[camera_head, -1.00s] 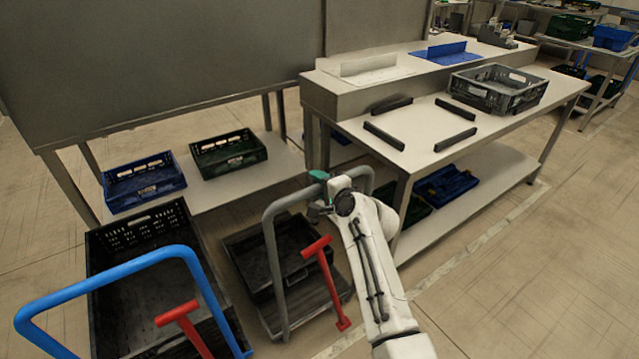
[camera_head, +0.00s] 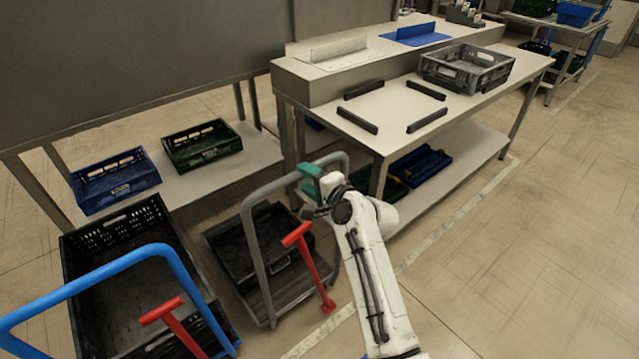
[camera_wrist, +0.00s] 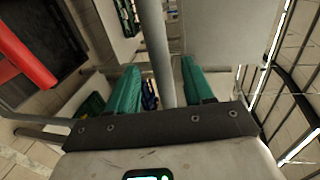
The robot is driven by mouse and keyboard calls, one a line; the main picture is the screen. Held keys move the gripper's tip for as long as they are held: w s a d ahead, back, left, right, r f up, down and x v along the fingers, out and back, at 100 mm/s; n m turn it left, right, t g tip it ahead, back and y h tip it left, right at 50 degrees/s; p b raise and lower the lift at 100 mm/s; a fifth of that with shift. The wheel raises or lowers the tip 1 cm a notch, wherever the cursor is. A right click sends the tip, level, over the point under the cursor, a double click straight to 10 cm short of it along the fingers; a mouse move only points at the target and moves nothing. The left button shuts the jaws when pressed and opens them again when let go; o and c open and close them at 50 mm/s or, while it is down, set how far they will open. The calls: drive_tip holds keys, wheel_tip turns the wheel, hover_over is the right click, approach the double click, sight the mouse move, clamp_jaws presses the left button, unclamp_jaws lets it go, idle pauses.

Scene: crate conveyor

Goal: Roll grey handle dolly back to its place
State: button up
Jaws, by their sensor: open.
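The grey handle dolly (camera_head: 268,306) stands on the floor left of my arm. Its bent grey handle (camera_head: 251,232) rises from the deck, and a red lever (camera_head: 309,262) stands at its front. A black crate (camera_head: 236,246) sits on the deck. My gripper (camera_head: 315,181) is at the top bar of the handle. In the wrist view the green fingers of my gripper (camera_wrist: 158,85) are apart, with the grey handle bar (camera_wrist: 154,45) running between them. The fingers do not appear closed on the bar.
A blue handle dolly (camera_head: 165,252) with a large black crate stands close on the left. A white shelf (camera_head: 250,160) holds a blue crate (camera_head: 117,178) and a green crate (camera_head: 202,142). A workbench (camera_head: 400,110) stands behind my gripper. The floor at right is open.

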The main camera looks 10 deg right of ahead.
drive_tip(key=shift+v, duration=2.15)
drive_tip(key=s+d+f+n+g+h+p, duration=0.1)
drive_tip(key=s+d+f+n+g, duration=0.1)
drive_tip(key=s+d+f, duration=0.4)
drive_tip(key=s+d+f+n+g+h, duration=0.1)
drive_tip(key=s+f+n+g+h, duration=0.15)
drive_tip(key=s, duration=0.65)
drive_tip(key=s+d+f+n+g+h+p, duration=0.1)
drive_tip(key=s+d+f+n+g, duration=0.15)
drive_tip(key=s+d+f, duration=0.35)
drive_tip(key=s+d+n+g+h, duration=0.1)
drive_tip(key=s+d+n+g, duration=0.1)
drive_tip(key=s, duration=1.1)
drive_tip(key=s+d+n+g+h, duration=0.2)
drive_tip(key=s+d+g, duration=0.1)
drive_tip(key=s, duration=1)
drive_tip(key=shift+s+d+n+g, duration=0.15)
drive_tip(key=shift+s+n+g, duration=0.1)
drive_tip(key=shift+n+g, duration=0.05)
